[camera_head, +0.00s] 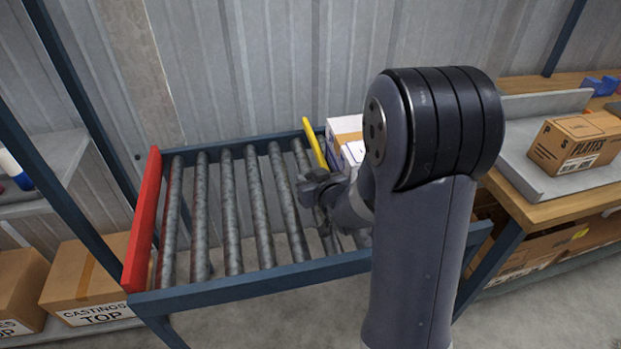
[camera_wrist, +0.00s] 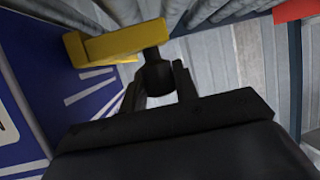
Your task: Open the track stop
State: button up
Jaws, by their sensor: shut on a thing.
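The track stop is a yellow bar (camera_head: 314,143) lying across the roller track, toward its right part. In the wrist view the yellow bar (camera_wrist: 115,45) has a dark round knob (camera_wrist: 157,75) at its end. My gripper (camera_head: 312,188) is at the near end of the bar. In the wrist view my gripper (camera_wrist: 162,82) has one finger on each side of the knob and is shut on it. In the head view my arm hides the right part of the track and the knob.
A white and blue box (camera_head: 345,128) stands right behind the yellow bar. The rollers (camera_head: 228,210) to its left are empty, up to a red end plate (camera_head: 145,220). A wooden bench (camera_head: 540,207) with a carton (camera_head: 578,142) is at right.

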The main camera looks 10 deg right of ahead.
grip_shut()
